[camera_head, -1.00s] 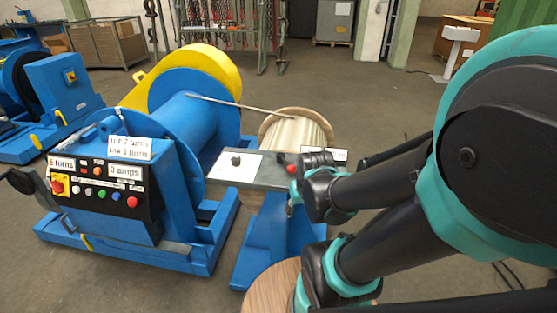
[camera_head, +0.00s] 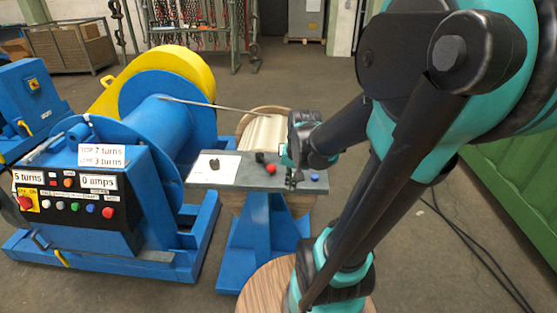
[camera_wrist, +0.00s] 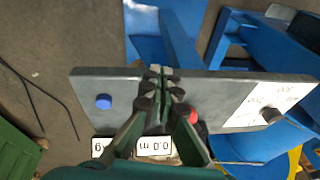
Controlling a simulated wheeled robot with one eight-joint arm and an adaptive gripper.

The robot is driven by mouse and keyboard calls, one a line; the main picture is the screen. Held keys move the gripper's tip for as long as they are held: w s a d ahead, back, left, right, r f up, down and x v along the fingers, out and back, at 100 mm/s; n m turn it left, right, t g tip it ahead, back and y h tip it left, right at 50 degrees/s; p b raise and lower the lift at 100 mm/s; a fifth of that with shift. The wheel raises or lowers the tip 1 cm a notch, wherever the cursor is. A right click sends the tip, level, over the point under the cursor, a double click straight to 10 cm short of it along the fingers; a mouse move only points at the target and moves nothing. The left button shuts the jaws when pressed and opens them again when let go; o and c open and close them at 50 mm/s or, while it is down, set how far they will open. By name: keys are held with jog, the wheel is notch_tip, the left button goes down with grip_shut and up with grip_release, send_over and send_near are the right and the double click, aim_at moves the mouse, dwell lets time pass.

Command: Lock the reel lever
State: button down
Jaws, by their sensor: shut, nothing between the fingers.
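A small wooden reel (camera_head: 264,125) of pale line stands behind a grey panel (camera_head: 228,176) on a blue pedestal. The panel carries a black knob (camera_head: 214,163) on a white sheet, a red button (camera_head: 271,168) and a blue button (camera_head: 315,177). In the wrist view are the blue button (camera_wrist: 104,102), red button (camera_wrist: 192,117) and black knob (camera_wrist: 270,115). My gripper (camera_head: 291,181) is shut and empty, pointing down at the panel between the red and blue buttons; it also shows in the wrist view (camera_wrist: 159,72). Contact is unclear. I cannot identify the reel lever with certainty.
A blue winch drum (camera_head: 180,125) with a yellow guard (camera_head: 190,68) stands left, joined to the reel by a line. Its control box (camera_head: 75,205) reads 5 turns and 0 amps. A round wooden top (camera_head: 265,290) is in front. Cables lie on the floor at right.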

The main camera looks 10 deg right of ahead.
jog(key=w+d+r+m+g+y, duration=0.1)
jog(key=w+d+r+m, duration=0.2)
jog(key=w+r+m, duration=0.2)
jog(key=w+d+r+m+g+y, duration=0.1)
jog(key=w+d+r+m+g, duration=0.1)
jog(key=w+m, duration=0.5)
notch_tip(320, 180, up, 3)
jog(key=shift+w+d+f, duration=0.1)
jog(key=shift+w+d, duration=0.6)
jog(key=shift+w, duration=0.55)
jog(key=shift+f, duration=0.1)
jog(key=x, duration=0.9)
jog(key=shift+a+f, duration=0.2)
jog(key=shift+f, duration=0.05)
jog(key=a, duration=0.2)
jog(key=a+f, duration=0.1)
jog(key=shift+s, duration=0.25)
jog(key=shift+a, duration=0.45)
jog(key=shift+s, duration=0.1)
